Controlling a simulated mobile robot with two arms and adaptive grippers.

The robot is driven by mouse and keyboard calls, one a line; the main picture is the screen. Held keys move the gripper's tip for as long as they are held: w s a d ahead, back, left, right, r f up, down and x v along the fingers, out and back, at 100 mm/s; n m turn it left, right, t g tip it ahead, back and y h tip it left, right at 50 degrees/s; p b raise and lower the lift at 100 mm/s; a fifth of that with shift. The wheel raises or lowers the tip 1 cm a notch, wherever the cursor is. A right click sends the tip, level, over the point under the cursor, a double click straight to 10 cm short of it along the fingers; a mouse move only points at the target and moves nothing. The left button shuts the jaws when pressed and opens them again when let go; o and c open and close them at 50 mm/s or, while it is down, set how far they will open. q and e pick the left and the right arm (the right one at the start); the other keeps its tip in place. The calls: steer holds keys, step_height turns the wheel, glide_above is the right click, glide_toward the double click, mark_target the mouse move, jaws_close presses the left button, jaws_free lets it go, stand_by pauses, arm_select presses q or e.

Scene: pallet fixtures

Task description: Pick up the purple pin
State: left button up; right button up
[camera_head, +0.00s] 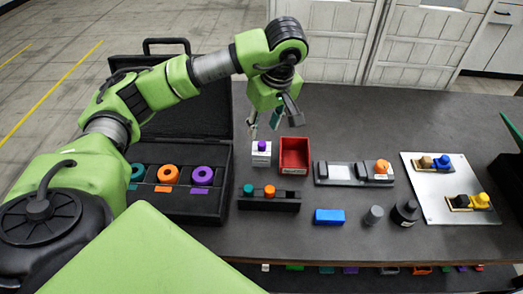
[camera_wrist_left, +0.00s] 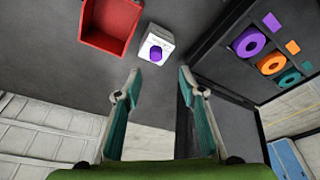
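The purple pin (camera_head: 262,146) stands upright in a small white block (camera_head: 261,158) on the dark table, left of a red bin. In the left wrist view the purple pin (camera_wrist_left: 242,50) shows on top of the white block (camera_wrist_left: 155,45), ahead of the fingers. My left gripper (camera_head: 264,122) hangs above and behind the block in the head view. In the left wrist view my left gripper (camera_wrist_left: 157,88) has its two fingers wide apart with nothing between them. My right gripper is not in view.
A red bin (camera_head: 294,152) stands close beside the block. A black case (camera_head: 215,150) with ring-shaped parts lies open to the left. In front is a black holder (camera_head: 268,202) with a teal and an orange pin. A grey tray (camera_head: 352,180) is to the right.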

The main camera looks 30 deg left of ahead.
mark_target(262, 143)
arm_select(q)
steer(key=shift+w+a+f, duration=0.1)
steer(key=shift+a+f, duration=0.05)
steer(key=shift+f, duration=0.55)
steer(key=shift+w+f+p, duration=0.1)
steer(key=shift+f+p, duration=0.25)
steer(key=shift+f, duration=0.25)
steer(key=shift+a+f, duration=0.1)
steer(key=shift+f, duration=0.1)
steer(key=p+x, duration=0.1)
steer(key=x, duration=0.1)
steer(key=p+x, duration=0.1)
steer(key=x, duration=0.1)
steer(key=shift+w+f+p, duration=0.25)
steer(key=shift+f+p, duration=0.05)
steer(key=shift+f, duration=0.2)
jaws_close()
